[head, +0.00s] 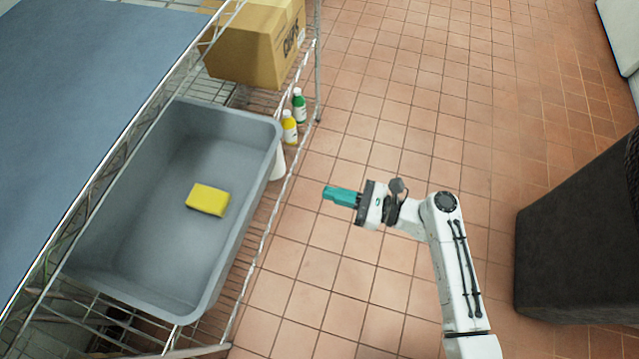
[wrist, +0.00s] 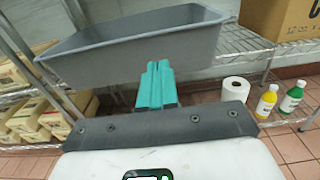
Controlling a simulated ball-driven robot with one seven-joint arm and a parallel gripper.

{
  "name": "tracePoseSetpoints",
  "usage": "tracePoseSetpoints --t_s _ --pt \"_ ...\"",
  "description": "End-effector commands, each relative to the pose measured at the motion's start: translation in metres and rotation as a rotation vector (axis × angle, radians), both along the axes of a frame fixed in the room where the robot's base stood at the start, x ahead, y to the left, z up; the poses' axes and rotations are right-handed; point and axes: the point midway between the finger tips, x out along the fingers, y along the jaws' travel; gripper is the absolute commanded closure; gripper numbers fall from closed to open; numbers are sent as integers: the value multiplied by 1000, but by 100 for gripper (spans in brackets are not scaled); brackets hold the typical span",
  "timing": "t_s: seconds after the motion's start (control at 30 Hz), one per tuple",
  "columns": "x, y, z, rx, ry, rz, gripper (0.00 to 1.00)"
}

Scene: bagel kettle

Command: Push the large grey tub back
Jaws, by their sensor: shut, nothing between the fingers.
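The large grey tub (head: 262,131) sits on a wire shelf at the left in the head view, its right part out over the shelf's front edge. A yellow sponge (head: 208,199) lies inside it. In the wrist view the tub (wrist: 120,52) is ahead, its outer side facing me. My gripper (head: 328,193) has teal fingers, shut and empty, to the right of the tub with a clear gap between them. The fingers also show in the wrist view (wrist: 156,68), in front of the tub's side. The sponge is hidden there.
A cardboard box (head: 252,50) stands on the shelf beyond the tub. Below are a yellow bottle (head: 289,128), a green bottle (head: 299,106) and a white paper roll (wrist: 236,88). A blue-grey surface (head: 75,90) lies left, a dark block (head: 580,240) right. Tiled floor between is clear.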

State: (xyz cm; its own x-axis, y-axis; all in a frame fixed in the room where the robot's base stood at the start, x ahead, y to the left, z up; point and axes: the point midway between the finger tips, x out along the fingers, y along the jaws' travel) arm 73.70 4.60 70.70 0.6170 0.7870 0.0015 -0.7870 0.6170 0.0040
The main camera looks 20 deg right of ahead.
Motion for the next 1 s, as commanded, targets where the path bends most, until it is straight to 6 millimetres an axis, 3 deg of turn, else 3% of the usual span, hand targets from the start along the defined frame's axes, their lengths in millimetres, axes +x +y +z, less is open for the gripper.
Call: tracePoseSetpoints --t_s 0.6,0.8,1.0 --pt "64 85 1 -2 -3 7 100" --pt "79 103 0 -3 -3 5 100" --pt "83 109 0 -3 -3 3 100"
